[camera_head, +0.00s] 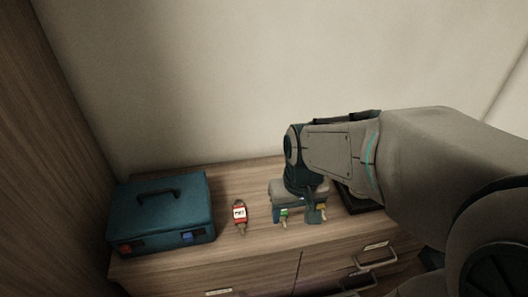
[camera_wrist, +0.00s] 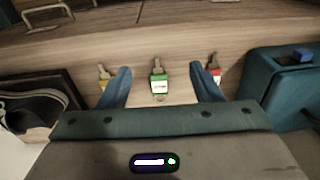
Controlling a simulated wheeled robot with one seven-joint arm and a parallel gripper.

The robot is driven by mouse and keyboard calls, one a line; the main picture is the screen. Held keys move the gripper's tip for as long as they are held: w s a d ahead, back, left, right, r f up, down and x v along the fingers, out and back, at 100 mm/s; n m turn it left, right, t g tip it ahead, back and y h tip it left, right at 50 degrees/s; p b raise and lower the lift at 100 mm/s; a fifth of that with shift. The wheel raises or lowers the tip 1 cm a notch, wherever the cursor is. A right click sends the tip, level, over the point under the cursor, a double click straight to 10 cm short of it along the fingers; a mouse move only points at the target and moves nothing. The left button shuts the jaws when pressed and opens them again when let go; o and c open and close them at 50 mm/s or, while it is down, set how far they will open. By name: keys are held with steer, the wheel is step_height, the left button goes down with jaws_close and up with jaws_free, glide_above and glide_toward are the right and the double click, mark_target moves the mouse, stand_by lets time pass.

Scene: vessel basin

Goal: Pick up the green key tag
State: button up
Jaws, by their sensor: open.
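The green key tag (camera_wrist: 158,85), with a white label and a metal key, lies on the wooden cabinet top between my gripper's two blue fingers in the wrist view. In the head view the green key tag (camera_head: 284,212) shows near the front edge of the cabinet, partly hidden by my gripper. My gripper (camera_wrist: 160,70) is open and points down over it, with a finger on either side. I cannot tell how high the fingertips are above the wood. My gripper also shows in the head view (camera_head: 297,212).
A red key tag (camera_head: 240,213) lies to the left in the head view, and a yellow key tag (camera_head: 322,211) to the right. A teal case (camera_head: 160,210) stands at the left. A dark tray (camera_wrist: 62,90) lies beyond the yellow tag. Drawers with handles (camera_head: 375,246) are below the front edge.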

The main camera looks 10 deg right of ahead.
steer(key=w+r+g+p, duration=0.1)
steer(key=w+r+p, duration=0.1)
steer(key=w+p, duration=0.95)
steer(key=f+b, duration=0.2)
steer(key=f, duration=0.5)
steer(key=f+b, duration=0.2)
steer(key=f, duration=0.5)
steer(key=shift+s+d+b, duration=0.2)
steer(key=shift+b, duration=0.15)
steer(key=c, duration=1.1)
